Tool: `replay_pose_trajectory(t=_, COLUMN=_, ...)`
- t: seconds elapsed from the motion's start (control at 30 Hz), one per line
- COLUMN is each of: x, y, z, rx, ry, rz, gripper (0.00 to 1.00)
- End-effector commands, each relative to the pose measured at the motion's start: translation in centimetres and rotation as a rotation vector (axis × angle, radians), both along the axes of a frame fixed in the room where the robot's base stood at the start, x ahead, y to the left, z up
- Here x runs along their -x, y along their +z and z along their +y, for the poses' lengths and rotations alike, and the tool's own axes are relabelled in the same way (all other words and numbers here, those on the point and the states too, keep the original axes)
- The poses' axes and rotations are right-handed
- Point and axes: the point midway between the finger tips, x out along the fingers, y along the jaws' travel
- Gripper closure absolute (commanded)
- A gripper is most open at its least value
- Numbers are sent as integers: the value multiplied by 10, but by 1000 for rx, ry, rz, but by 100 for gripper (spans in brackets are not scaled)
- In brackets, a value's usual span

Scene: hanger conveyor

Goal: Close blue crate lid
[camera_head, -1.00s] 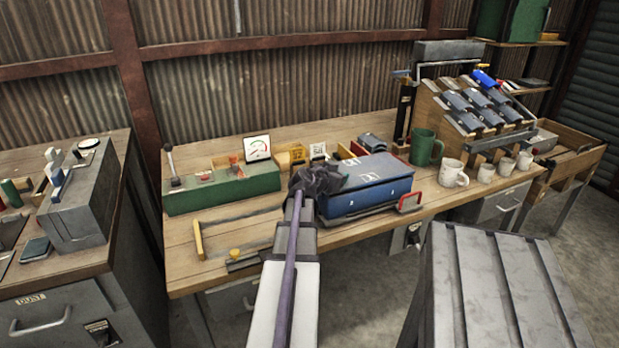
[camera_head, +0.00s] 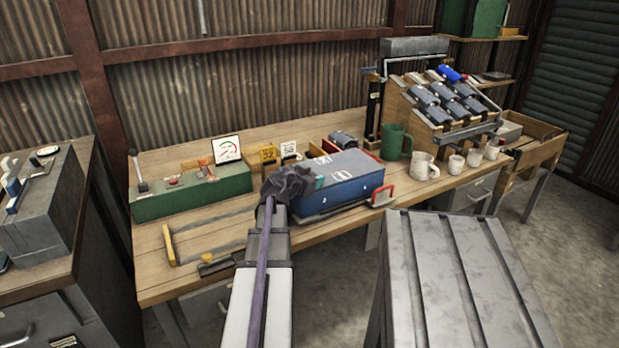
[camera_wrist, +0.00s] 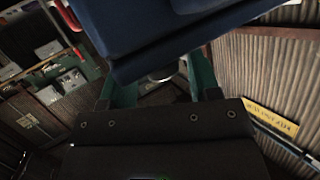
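The blue crate (camera_head: 350,194) sits on the wooden workbench, with its lid (camera_head: 340,167) lying flat across the top, looking shut; a small gap cannot be ruled out. A red handle shows at its right end. My gripper (camera_head: 290,183) is at the crate's left end, dark and partly overlapping it; contact cannot be told. In the wrist view, the two green fingers of my gripper (camera_wrist: 162,82) stand apart with nothing clearly held between them. The blue crate (camera_wrist: 170,35) fills the top of that view, just beyond the fingertips.
A green box (camera_head: 195,193) with a gauge stands left of the crate. A green mug (camera_head: 396,143) and several pale cups stand to the right, before a sloped rack (camera_head: 445,105). A grey ribbed surface (camera_head: 465,280) is in front right.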

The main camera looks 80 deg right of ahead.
Motion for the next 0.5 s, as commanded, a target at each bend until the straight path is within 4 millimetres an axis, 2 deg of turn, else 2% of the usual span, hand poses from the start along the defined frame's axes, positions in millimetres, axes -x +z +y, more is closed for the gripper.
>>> replay_pose_trajectory(t=0.17, x=0, y=0, z=0, rx=0, ry=1, rz=1, gripper=44)
replay_pose_trajectory(t=0.27, x=-3, y=4, z=7, rx=0, ry=2, rz=0, gripper=44)
replay_pose_trajectory(t=0.37, x=-9, y=11, z=24, rx=0, ry=2, rz=-1, gripper=44)
replay_pose_trajectory(t=0.5, x=-21, y=23, z=57, rx=0, ry=2, rz=0, gripper=44)
